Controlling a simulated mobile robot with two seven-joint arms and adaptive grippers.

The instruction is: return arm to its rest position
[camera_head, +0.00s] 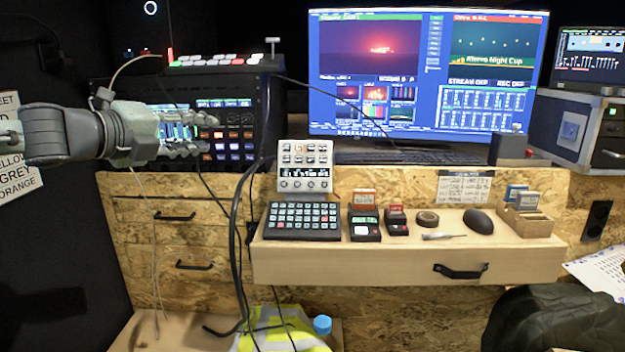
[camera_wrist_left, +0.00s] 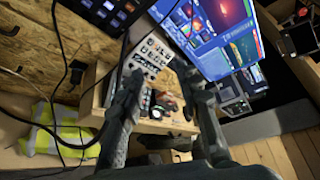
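My left arm comes in from the left in the head view and reaches to the right. Its gripper (camera_head: 207,134) is in front of the rack unit with lit buttons (camera_head: 235,148), above the drawer fronts. I cannot tell from the head view whether it touches the rack. In the left wrist view the two dark fingers (camera_wrist_left: 165,82) stand wide apart with nothing between them. The pulled-out shelf and its devices show beyond them. My right arm and gripper are in neither view.
A large monitor (camera_head: 425,75) stands behind the wooden shelf (camera_head: 345,262), which holds a button pad (camera_head: 302,221), small devices and a black mouse (camera_head: 478,221). A yellow vest (camera_head: 285,330) and blue-capped bottle (camera_head: 322,325) are below.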

